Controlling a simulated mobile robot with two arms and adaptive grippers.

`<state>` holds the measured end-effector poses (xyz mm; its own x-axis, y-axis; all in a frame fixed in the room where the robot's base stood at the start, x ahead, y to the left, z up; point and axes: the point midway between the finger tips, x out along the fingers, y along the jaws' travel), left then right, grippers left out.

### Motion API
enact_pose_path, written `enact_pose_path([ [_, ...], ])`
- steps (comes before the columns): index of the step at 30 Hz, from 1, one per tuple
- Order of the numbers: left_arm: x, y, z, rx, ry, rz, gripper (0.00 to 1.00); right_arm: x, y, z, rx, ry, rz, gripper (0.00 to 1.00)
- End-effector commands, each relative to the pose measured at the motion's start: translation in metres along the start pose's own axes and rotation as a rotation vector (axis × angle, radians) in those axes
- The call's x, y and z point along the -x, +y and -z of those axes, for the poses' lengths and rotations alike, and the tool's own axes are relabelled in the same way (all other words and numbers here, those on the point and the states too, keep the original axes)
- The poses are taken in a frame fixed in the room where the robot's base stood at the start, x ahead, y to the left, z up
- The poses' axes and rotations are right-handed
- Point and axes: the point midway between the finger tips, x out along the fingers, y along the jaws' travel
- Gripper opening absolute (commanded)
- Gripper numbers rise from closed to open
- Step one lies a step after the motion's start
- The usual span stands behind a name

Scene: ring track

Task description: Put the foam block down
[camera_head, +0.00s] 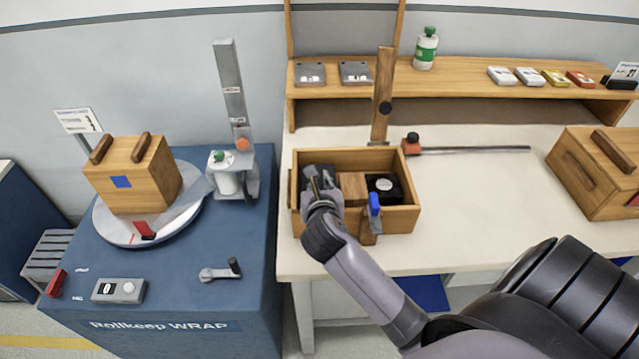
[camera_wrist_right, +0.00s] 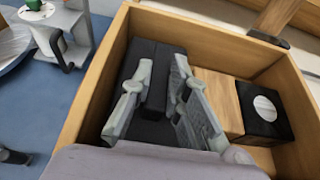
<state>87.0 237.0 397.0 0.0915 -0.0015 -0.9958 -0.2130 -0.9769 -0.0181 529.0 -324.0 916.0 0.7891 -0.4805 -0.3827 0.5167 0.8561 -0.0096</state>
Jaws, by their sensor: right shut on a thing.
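The open wooden box (camera_head: 360,157) stands on the white bench. My right gripper (camera_head: 322,186) reaches down into its left part. In the right wrist view its two fingers (camera_wrist_right: 162,92) are shut on a dark grey block, the foam block (camera_wrist_right: 158,78), inside the box walls. Dark grey material also lies beside and below it; whether the block touches the box floor I cannot tell. My gripper hides part of it in the head view. My left gripper is not in view.
Beside it in the box are a wooden block (camera_head: 353,188) and a black block with a white disc (camera_head: 383,187). A blue-handled clamp (camera_head: 374,208) sits on the front wall. An upright wooden bar (camera_head: 384,95) stands behind. A closed wooden box (camera_head: 598,170) is at right.

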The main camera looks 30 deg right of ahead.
Motion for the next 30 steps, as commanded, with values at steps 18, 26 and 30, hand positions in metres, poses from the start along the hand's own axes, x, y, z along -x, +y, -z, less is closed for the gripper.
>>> enact_pose_path([
  [18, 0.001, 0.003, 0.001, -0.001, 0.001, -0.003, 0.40, -0.001, 0.000, 0.002, 0.000, 0.001, 0.000, 0.36],
  [26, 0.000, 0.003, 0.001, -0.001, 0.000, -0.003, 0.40, 0.000, 0.000, -0.001, -0.002, -0.001, -0.001, 0.36],
  [30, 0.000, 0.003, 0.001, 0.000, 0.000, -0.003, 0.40, 0.016, 0.001, 0.000, 0.001, 0.001, -0.002, 0.36],
])
